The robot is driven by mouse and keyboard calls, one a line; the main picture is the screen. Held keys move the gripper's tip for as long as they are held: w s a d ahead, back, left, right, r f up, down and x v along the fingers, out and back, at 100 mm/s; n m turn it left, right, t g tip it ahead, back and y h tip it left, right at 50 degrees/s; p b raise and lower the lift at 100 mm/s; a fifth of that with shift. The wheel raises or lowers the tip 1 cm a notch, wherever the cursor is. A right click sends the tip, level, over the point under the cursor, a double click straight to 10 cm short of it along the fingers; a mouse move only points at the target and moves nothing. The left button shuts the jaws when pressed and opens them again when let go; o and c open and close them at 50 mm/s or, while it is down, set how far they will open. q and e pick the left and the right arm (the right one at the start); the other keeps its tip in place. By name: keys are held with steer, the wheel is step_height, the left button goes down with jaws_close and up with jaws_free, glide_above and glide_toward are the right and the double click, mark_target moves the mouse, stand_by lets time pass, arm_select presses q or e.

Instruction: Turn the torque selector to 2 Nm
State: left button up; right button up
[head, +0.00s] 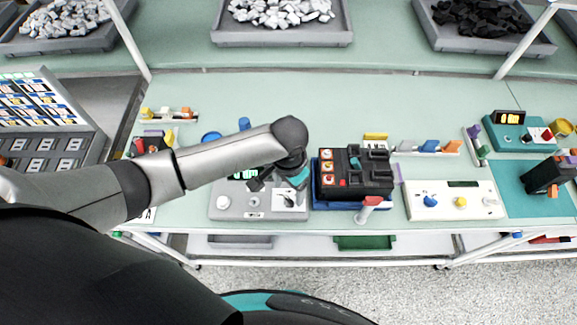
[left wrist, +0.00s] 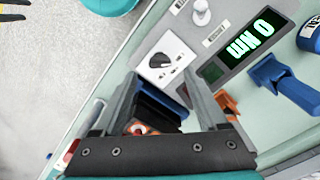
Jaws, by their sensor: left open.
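The torque selector, a dark round knob (left wrist: 160,62) on a white plate, sits on the grey tester panel (head: 228,207). The tester's green display (left wrist: 250,45) reads 0 Nm, upside down in the left wrist view. My left gripper (head: 291,186) is over the right part of the panel and partly hides the selector plate (head: 290,201) in the head view. In the left wrist view the two fingers (left wrist: 165,85) are apart with nothing gripped. The knob shows just beyond the fingertips, apart from them. The exact mark it points to is too small to read.
A black breaker block (head: 375,172) on a blue base stands right of the tester, close to my left gripper. A red-topped lever (head: 370,203) stands at its front. A white panel (head: 478,204) with coloured knobs lies further right. Grey trays of parts stand behind.

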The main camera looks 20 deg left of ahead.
mark_target(289, 199)
arm_select(q)
step_height(289, 199, up, 11)
steer(key=shift+f+p, duration=0.15)
steer(key=shift+p, duration=0.3)
stand_by(0.3)
